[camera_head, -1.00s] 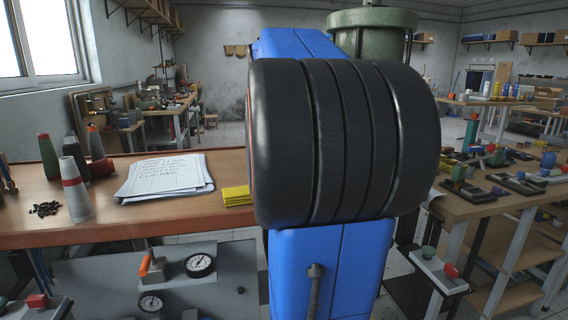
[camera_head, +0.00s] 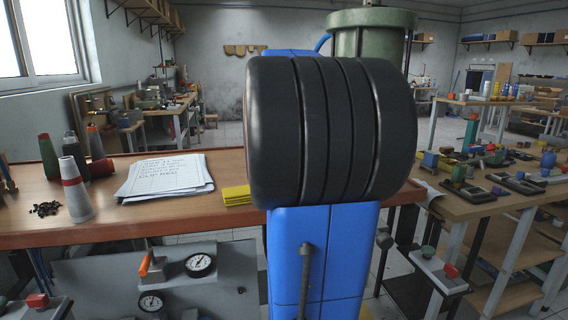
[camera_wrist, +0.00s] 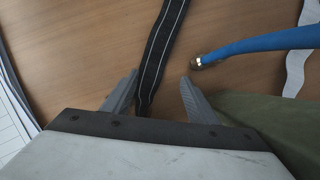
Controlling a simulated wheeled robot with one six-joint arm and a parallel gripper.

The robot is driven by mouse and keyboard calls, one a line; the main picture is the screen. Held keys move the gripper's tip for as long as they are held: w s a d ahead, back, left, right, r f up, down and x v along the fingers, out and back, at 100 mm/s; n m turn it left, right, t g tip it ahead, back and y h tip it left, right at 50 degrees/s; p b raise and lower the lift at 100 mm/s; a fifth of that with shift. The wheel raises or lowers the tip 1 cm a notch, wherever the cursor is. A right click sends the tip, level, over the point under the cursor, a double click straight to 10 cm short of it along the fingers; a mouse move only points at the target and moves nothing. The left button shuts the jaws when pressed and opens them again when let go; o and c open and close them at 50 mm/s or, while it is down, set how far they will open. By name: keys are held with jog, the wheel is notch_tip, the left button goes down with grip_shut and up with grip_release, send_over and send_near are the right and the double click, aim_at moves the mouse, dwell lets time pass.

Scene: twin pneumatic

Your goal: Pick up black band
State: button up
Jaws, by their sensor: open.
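In the wrist view, the black band (camera_wrist: 160,50) is a long dark strip with thin pale lines along it. It lies on the brown wooden table top (camera_wrist: 95,50) and runs from the top edge down between my fingers. My gripper (camera_wrist: 158,82) is open, one finger on each side of the band, with visible gaps. The band's lower end is hidden behind my gripper's body. I cannot tell the fingertips' height above the table. In the head view, my own arm hides the band and the gripper.
A blue hose (camera_wrist: 260,44) with a brass end lies right of the band. A green surface (camera_wrist: 265,115) is close to the right finger. White papers (camera_wrist: 12,125) lie at the left. In the head view, a green flanged cylinder (camera_head: 368,35), a yellow pad (camera_head: 237,195) and cones (camera_head: 75,190) stand nearby.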

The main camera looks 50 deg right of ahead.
jog(key=c, duration=1.2)
jog(key=shift+o, duration=0.2)
jog(key=shift+r, duration=0.15)
